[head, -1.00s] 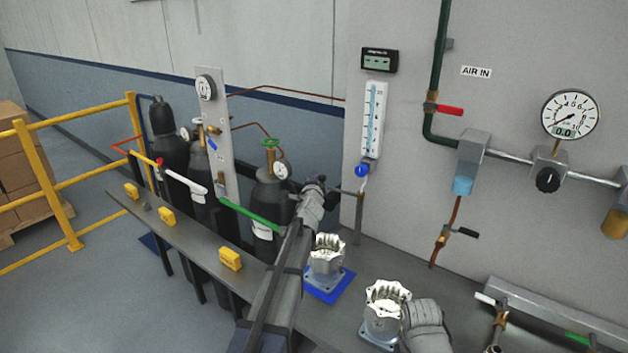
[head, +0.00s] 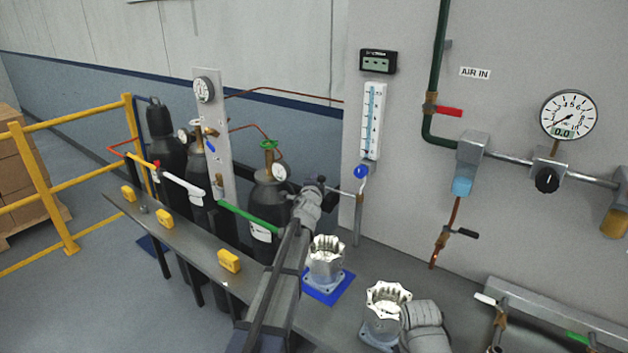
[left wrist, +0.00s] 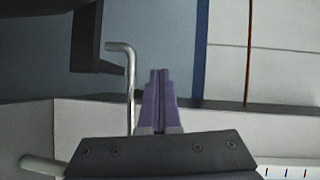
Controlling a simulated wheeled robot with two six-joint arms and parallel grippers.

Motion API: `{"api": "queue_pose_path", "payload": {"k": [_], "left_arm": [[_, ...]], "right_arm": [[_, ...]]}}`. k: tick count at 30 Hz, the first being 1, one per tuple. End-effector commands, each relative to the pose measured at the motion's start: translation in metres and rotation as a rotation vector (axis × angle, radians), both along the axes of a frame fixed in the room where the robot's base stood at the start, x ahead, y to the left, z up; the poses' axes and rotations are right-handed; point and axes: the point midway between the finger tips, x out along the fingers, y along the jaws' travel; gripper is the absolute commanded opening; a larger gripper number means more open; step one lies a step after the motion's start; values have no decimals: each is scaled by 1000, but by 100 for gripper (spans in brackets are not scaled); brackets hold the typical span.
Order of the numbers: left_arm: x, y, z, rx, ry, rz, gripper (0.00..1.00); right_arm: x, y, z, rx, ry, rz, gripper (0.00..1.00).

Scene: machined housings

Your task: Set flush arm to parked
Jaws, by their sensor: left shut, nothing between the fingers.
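My left gripper (head: 321,181) reaches up from the bottom of the head view to the wall bench. In the left wrist view its purple fingers (left wrist: 160,75) are shut together with nothing between them. A thin bent metal rod (left wrist: 131,85) stands just left of the fingers, apart from them in that picture. In the head view a short rod (head: 344,192) runs from beside the gripper to an upright post (head: 358,220). No label marks the flush arm, so I cannot tell which part it is. Part of my right arm (head: 425,325) shows at the bottom; its fingers are not visible.
Two machined housings (head: 326,262) (head: 384,310) stand near the arms, the left one on a blue mat (head: 341,288). Gas cylinders (head: 270,200) and coloured levers, including a green one (head: 248,218), are at left. A blue valve handle (head: 361,172) hangs above the post.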

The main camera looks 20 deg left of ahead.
Motion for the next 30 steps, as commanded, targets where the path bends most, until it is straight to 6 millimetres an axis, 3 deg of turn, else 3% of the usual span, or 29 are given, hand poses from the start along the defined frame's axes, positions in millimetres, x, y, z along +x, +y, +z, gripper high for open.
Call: {"api": "queue_pose_path", "payload": {"k": [7, 13, 19, 30], "left_arm": [[-8, -4, 2, -1, -2, -5, 0], [-44, -12, 8, -1, -2, -7, 0], [-55, 10, 9, -4, -2, -1, 0], [-76, 34, 12, -3, 0, -1, 0]], "right_arm": [[0, 0, 2, 0, 0, 0, 50], [0, 0, 8, 0, 0, 0, 50], [0, 0, 9, 0, 0, 0, 50], [0, 0, 12, 0, 0, 0, 50]]}}
